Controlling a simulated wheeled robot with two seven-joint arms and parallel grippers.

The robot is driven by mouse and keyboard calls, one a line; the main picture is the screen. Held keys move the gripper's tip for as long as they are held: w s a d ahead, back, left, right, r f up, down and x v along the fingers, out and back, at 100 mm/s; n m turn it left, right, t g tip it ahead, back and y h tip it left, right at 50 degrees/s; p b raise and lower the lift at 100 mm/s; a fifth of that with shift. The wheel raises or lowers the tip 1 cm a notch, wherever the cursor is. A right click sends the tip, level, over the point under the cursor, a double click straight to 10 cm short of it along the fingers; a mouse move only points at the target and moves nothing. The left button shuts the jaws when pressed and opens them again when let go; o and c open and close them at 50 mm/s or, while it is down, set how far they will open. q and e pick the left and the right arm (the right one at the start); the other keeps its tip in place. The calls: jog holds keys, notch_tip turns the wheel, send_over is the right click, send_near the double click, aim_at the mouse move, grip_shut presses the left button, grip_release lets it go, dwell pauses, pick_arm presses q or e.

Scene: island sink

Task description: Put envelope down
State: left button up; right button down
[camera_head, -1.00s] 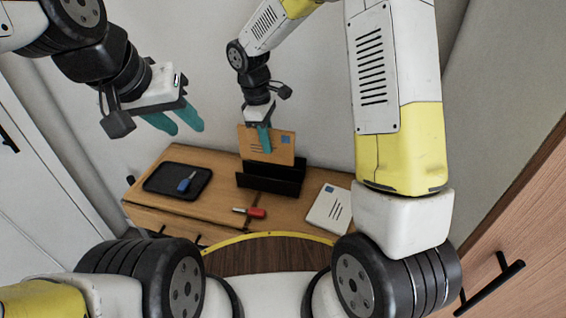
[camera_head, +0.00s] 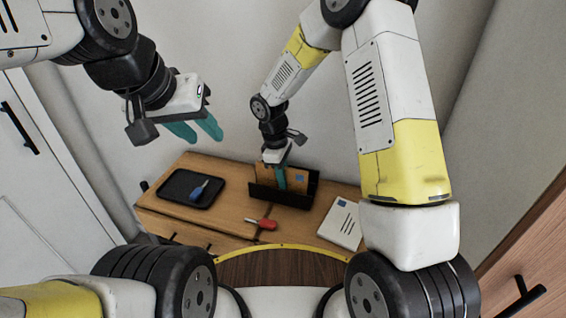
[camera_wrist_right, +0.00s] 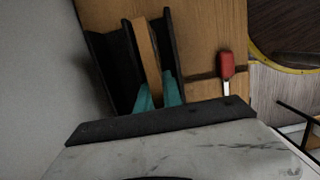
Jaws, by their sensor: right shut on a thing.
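In the right wrist view the teal fingers (camera_wrist_right: 160,97) are around the envelope (camera_wrist_right: 148,60), which sits between the two black walls of the holder (camera_wrist_right: 116,70). The envelope's lower edge is hidden by the holder's front wall. My left gripper (camera_head: 197,131) is open and empty, in the air above the left part of the cabinet.
A black tray (camera_head: 176,197) with a blue-handled tool (camera_head: 199,190) lies left of the holder. A red-handled tool (camera_head: 264,223) lies in front of it. A white card or envelope (camera_head: 339,222) lies to the right. The wall stands close behind.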

jog(key=shift+f, duration=0.1)
jog(key=c, duration=1.8)
grip_release()
jog(key=r, duration=0.4)
jog(key=a+r, duration=0.1)
jog(key=r, duration=0.6)
jog(key=shift+w+a+r, duration=0.3)
jog(key=shift+r, duration=0.05)
jog(key=s+d+r+m+t+y, duration=0.35)
jog(key=s+d+r+m, duration=0.7)
jog(key=r, duration=0.55)
jog(key=shift+s+d+r+m+t+y, duration=0.1)
jog(key=shift+s+d+r+m+t, duration=0.15)
jog(key=shift+s+d+m+t, duration=0.9)
jog(key=shift+s+d+r+n+g+y, duration=0.1)
jog(key=shift+s+d+r, duration=0.3)
jog(key=shift+s, duration=1.65)
jog(key=shift+s+d+r+m+t+y, duration=0.1)
jog(key=shift+s+d+m+t, duration=0.65)
jog(key=shift+s, duration=0.85)
